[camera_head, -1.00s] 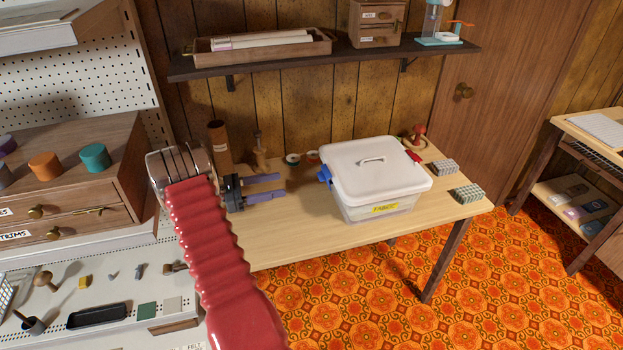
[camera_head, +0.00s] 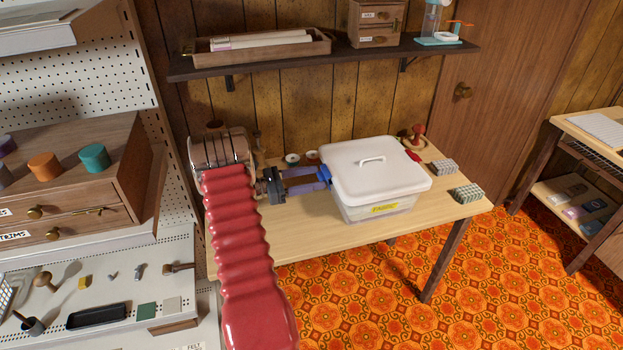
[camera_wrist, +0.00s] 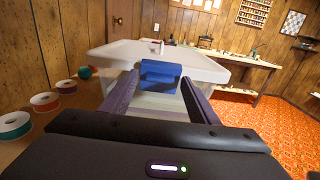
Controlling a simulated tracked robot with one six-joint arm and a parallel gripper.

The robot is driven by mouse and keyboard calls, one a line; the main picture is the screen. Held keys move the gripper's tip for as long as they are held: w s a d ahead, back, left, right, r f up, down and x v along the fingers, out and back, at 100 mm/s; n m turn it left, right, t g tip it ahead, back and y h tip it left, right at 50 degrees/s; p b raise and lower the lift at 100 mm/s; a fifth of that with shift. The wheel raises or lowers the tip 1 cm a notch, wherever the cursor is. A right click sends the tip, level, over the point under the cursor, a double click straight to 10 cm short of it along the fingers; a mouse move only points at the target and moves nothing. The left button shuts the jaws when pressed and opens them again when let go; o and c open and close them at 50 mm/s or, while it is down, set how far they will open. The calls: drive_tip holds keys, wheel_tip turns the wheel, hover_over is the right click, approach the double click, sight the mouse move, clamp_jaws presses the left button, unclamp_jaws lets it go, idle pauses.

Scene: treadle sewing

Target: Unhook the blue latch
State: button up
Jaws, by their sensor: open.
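The blue latch (camera_head: 324,175) is on the left side of a white lidded box (camera_head: 366,212) on the wooden table. In the wrist view the blue latch (camera_wrist: 160,76) sits between my two fingers, near their tips, with the white lid (camera_wrist: 115,50) behind it. My gripper (camera_head: 322,180) is open and points right at the box, its fingers reaching to the latch. I cannot tell whether either finger touches the latch. A red latch (camera_head: 413,157) shows on the box's right side.
Thread spools (camera_wrist: 46,102) lie on the table left of my gripper in the wrist view. Grey blocks (camera_head: 467,193) and a red-knobbed stand (camera_head: 417,133) are right of the box. A shelf (camera_head: 330,61) hangs above. The table front (camera_head: 300,245) is clear.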

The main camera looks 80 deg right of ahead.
drive_tip(key=c, duration=1.1)
drive_tip(key=shift+o, duration=0.2)
drive_tip(key=shift+f, duration=0.15)
drive_tip(key=shift+w+a+f+g+h, duration=0.15)
drive_tip(key=shift+f+g+h, duration=0.15)
drive_tip(key=shift+g+h, duration=0.2)
drive_tip(key=shift+w+f+g+h, duration=0.15)
drive_tip(key=shift+f+g+h, duration=0.1)
drive_tip(key=shift+g+h, duration=0.25)
drive_tip(key=o, duration=1.1)
drive_tip(key=shift+c, duration=0.2)
